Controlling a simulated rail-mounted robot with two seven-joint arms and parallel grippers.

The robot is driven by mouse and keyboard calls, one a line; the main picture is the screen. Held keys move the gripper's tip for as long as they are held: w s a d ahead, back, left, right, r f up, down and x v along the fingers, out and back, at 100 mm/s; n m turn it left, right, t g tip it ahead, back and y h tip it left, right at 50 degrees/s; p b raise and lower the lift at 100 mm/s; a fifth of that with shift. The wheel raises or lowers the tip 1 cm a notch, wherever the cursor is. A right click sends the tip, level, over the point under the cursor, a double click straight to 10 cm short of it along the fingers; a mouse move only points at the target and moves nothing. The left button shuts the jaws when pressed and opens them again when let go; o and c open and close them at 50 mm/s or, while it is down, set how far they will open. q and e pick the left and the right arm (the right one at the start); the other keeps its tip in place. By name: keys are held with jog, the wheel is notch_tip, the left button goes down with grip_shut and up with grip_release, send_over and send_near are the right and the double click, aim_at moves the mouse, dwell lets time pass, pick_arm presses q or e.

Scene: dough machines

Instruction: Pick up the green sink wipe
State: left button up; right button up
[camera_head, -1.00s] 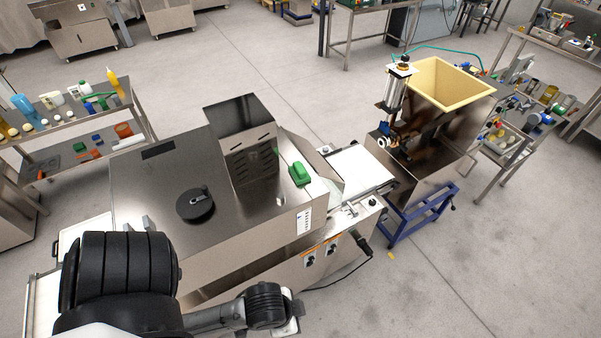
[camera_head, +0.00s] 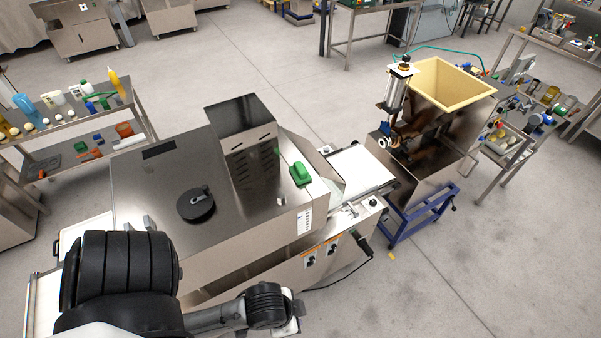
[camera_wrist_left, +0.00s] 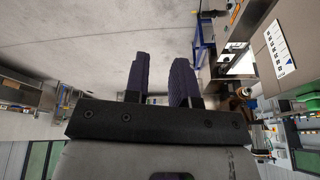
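The green sink wipe (camera_head: 301,173) lies on top of the steel dough machine (camera_head: 150,195), near its right edge and beside the raised hopper box. My left arm comes in from the lower left of the head view, in front of the machine. In the left wrist view my left gripper (camera_wrist_left: 161,66) has its two dark fingers apart with nothing between them. A green shape at the right edge of that view may be the wipe; it is clear of the fingers. My right gripper is not in view.
The hopper box (camera_head: 243,150) rises behind the wipe, and a black round knob (camera_head: 195,204) is to its left. A white conveyor belt (camera_head: 356,172) leads right to a machine with a yellow-lined hopper (camera_head: 450,84). Cluttered shelves (camera_head: 70,115) stand at left. The floor in front is mostly clear.

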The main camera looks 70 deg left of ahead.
pick_arm(q)
jog(key=o, duration=1.4)
